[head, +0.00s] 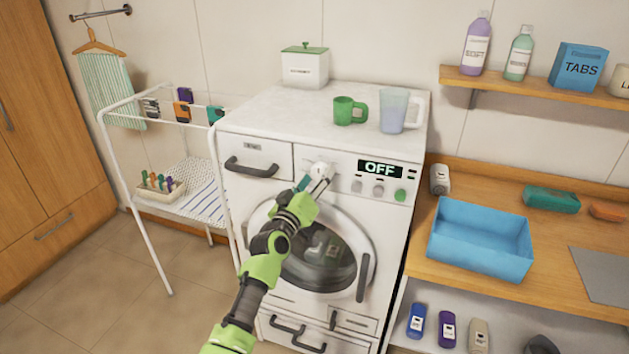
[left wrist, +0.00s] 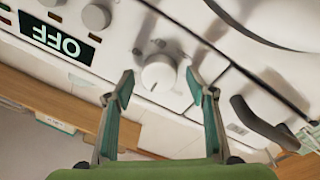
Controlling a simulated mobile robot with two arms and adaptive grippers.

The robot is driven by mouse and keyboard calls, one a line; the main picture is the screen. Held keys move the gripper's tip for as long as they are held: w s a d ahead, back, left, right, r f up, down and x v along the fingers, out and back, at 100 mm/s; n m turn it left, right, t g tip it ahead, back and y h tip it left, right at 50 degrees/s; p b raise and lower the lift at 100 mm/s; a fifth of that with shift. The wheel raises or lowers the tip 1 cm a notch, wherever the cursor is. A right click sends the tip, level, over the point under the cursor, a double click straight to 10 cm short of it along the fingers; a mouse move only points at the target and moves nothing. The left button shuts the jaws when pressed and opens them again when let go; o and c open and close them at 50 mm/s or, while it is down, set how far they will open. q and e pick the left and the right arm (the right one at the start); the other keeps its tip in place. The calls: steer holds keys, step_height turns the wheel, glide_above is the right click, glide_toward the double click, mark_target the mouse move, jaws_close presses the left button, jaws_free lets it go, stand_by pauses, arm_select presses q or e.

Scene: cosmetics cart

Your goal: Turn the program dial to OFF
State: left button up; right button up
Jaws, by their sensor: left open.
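The program dial (head: 322,169) is a white round knob on the front panel of the white washing machine (head: 270,120). It also shows in the left wrist view (left wrist: 159,74), with a dark mark on its face. The lit display (head: 380,169) reads OFF. My left gripper (head: 315,184) is open at the dial. In the left wrist view its fingertips (left wrist: 160,84) stand on either side of the knob, with gaps visible, so it does not grip it. My right gripper is not in view.
Smaller knobs (head: 378,190) and a green button (head: 400,195) sit below the display. A drawer handle (head: 250,168) juts out left of the dial. A green mug (head: 346,111) and a clear jug (head: 395,110) stand on the machine top. A drying rack (head: 150,200) stands to the left.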

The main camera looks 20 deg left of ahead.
arm_select(q)
steer(key=s+a, duration=0.1)
steer(key=s, duration=1.1)
steer(key=shift+f, duration=0.35)
steer(key=s+d+f+m+g+b, duration=0.1)
steer(key=s+f+g, duration=0.15)
steer(key=f, duration=1.05)
steer(key=s+d+f+m+g+b, duration=0.15)
steer(key=s+f, duration=0.25)
steer(key=f, duration=0.8)
steer(key=s+f+g, duration=0.3)
steer(key=f, duration=1)
steer(key=s+f+m+g+b, duration=0.25)
steer(key=s+f+g, duration=0.25)
steer(key=s+f, duration=1.3)
steer(key=s+f+m+g, duration=0.1)
steer(key=s+f, duration=0.3)
steer(key=s, duration=0.6)
steer(key=s+a+f+m+g+y+b, duration=0.1)
steer(key=s+f, duration=0.4)
steer(key=s, duration=0.5)
steer(key=s+a+f+m+g, duration=0.1)
steer(key=s+f+g, duration=0.2)
steer(key=s, duration=0.7)
step_height(320, 180, down, 2)
steer(key=shift+f+g+y, duration=0.2)
steer(key=shift+g+y, duration=0.1)
steer(key=shift+a, duration=0.1)
